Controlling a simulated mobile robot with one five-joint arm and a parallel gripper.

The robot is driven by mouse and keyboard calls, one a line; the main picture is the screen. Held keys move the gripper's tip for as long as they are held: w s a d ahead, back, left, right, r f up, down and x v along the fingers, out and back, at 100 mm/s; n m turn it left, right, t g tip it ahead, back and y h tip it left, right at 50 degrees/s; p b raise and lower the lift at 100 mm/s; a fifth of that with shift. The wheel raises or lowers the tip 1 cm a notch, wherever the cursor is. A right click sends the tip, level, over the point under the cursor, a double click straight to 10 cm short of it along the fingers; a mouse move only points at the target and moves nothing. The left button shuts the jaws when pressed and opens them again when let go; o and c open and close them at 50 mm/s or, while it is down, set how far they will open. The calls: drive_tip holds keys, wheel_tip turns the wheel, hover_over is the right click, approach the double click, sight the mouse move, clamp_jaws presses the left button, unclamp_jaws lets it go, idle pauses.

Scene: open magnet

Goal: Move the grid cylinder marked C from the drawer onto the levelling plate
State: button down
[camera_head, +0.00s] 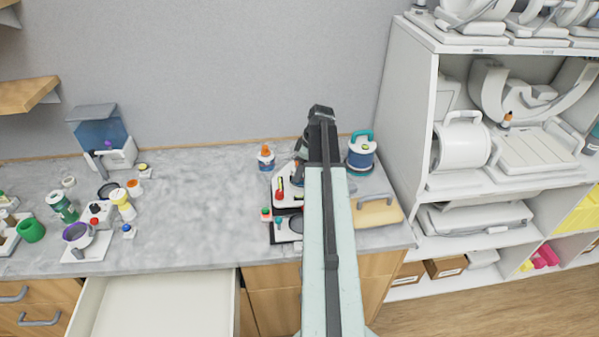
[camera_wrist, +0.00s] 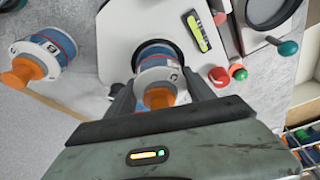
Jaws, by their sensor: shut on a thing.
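In the wrist view my gripper (camera_wrist: 160,90) is shut on a white and blue grid cylinder (camera_wrist: 155,60) with an orange knob. A small dark mark on its white band looks like a C. The cylinder's far end is at a dark ring on the white levelling plate (camera_wrist: 120,30); whether it bears on the plate is hard to tell. The plate carries a yellow-green level vial. In the head view my arm hides the gripper and part of the levelling plate (camera_head: 284,203). The open drawer (camera_head: 160,308) shows an empty white inside at lower left.
A second orange-knobbed cylinder (camera_wrist: 42,60) stands left of the plate in the wrist view. Red and green knobs (camera_wrist: 228,75) are close on the right. A blue-white canister (camera_head: 361,155) and tan tray (camera_head: 377,212) stand right of my arm. The counter's middle is clear.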

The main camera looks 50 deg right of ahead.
drive_tip(key=shift+f, duration=0.3)
drive_tip(key=shift+c, duration=1.8)
unclamp_jaws()
drive_tip(key=shift+r, duration=0.15)
drive_tip(key=shift+r, duration=0.35)
drive_tip(key=p+v, duration=1.1)
drive_tip(key=shift+r+p, duration=0.3)
drive_tip(key=shift+p, duration=0.05)
